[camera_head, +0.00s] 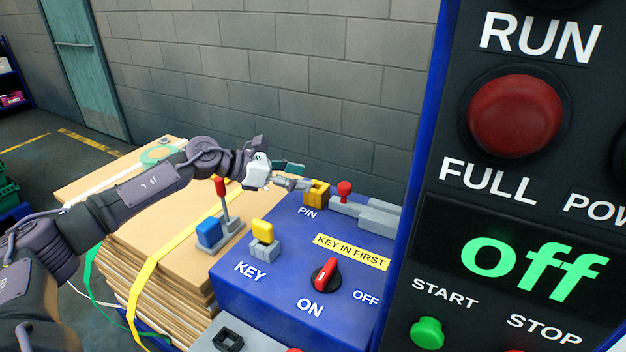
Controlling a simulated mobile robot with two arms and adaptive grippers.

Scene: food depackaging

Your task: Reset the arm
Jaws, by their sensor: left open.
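My left arm (130,200) reaches in from the left over the stacked boards. My left gripper (304,184) is at the back of the blue control box (270,285), its fingertips close to the yellow block (317,193) above the PIN label. It is open; I cannot tell whether it touches the block. A red-knobbed pin (344,192) stands just right of that block. A yellow key piece (262,231) sits in a grey holder above the KEY label. The red rotary switch (326,275) lies between ON and OFF labels. My right gripper is not in view.
A tall black panel (450,205) with a red button (515,115) and a green "off" display stands close at right. Strapped brown boards (150,215) lie left of the box. A red-handled lever (222,200) and blue block (208,232) stand beside it. A grey wall is behind.

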